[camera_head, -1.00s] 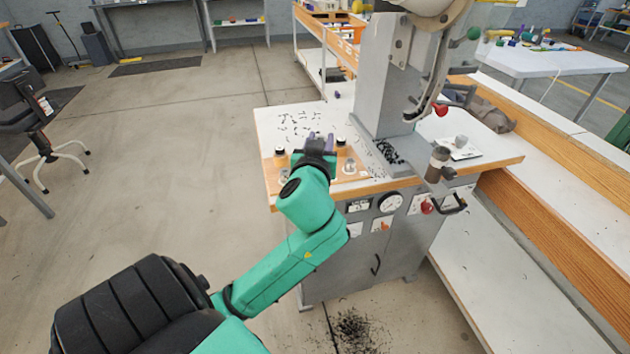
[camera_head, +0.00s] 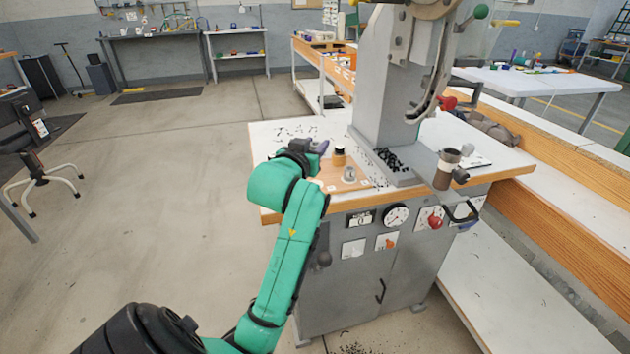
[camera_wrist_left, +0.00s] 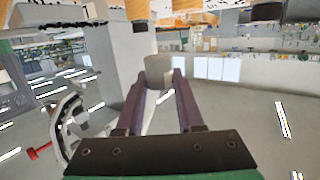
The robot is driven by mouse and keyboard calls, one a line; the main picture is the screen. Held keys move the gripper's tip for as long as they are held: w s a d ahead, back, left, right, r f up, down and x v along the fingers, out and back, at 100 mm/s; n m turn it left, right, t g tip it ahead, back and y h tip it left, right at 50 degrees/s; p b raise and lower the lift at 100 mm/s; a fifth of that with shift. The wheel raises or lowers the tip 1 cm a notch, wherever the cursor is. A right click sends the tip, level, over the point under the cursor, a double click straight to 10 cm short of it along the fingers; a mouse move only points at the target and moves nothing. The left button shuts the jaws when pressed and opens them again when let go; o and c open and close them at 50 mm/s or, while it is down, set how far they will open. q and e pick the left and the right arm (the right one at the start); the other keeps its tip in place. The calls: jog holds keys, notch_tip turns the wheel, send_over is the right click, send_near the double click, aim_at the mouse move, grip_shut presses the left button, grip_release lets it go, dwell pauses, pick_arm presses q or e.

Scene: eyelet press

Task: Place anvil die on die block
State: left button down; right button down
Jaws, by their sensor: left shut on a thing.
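My left gripper (camera_head: 317,147) is over the left part of the press table, its purple fingers pointing right. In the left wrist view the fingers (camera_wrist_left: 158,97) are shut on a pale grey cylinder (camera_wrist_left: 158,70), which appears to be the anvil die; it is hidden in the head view. A brown and grey cylindrical post (camera_head: 446,168) juts from the front of the press, right of my gripper and well apart from it. It may be the die block, but I cannot tell for sure. My right gripper is not in view.
The grey press column (camera_head: 388,95) stands between gripper and post, slightly behind. A black part with a brass top (camera_head: 339,156) and a small silver part (camera_head: 349,173) stand on the wooden board right of my gripper. A tray of black bits (camera_head: 392,160) lies at the column's foot.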

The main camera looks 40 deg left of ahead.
pick_arm(q)
notch_tip(320, 180, down, 8)
jog(key=shift+r+b, duration=0.25)
jog(key=shift+b, duration=0.3)
jog(key=shift+f, duration=0.2)
jog(key=c, duration=0.5)
grip_release()
jog(key=shift+c, duration=0.2)
